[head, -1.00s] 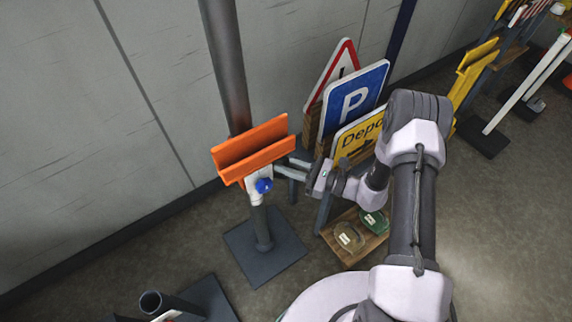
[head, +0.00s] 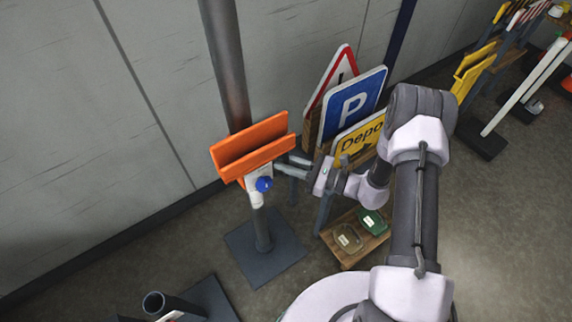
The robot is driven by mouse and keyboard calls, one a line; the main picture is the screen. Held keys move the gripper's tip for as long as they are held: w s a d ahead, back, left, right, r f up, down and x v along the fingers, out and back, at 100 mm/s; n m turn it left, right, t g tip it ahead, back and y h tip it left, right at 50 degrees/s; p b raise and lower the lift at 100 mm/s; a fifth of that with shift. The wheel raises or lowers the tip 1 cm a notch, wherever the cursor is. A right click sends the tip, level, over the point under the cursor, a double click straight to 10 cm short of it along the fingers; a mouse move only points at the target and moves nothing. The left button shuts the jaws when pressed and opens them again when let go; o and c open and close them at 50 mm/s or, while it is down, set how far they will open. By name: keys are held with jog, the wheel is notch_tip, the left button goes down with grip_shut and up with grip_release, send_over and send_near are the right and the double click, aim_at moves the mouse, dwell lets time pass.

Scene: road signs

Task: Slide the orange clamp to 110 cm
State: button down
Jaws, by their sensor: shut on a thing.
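The orange clamp (head: 252,146) is a channel-shaped piece on a grey upright post (head: 262,228) that stands on a dark square base. A blue knob (head: 264,184) and a white fitting (head: 256,199) sit just below the orange channel. My gripper (head: 282,168) reaches in from the right and is shut at the right side of the clamp, just under the channel. The exact contact of the fingertips is partly hidden by the clamp. No height scale can be read on the post.
Road signs, including a blue parking sign (head: 353,103) and a yellow sign (head: 360,140), stand in a rack behind my arm. A wooden tray (head: 345,258) with two weights lies right of the post base. Another tube stand (head: 195,300) is at the lower left. A wall is behind.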

aim_at(279, 120)
notch_tip(279, 120, up, 17)
jog(key=p, duration=0.9)
jog(key=shift+w, duration=0.1)
jog(key=c, duration=1.4)
grip_release()
jog(key=shift+o, duration=0.2)
jog(key=p+v, duration=0.1)
jog(key=v, duration=1.6)
jog(key=shift+d+p, duration=0.25)
jog(key=shift+p, duration=0.05)
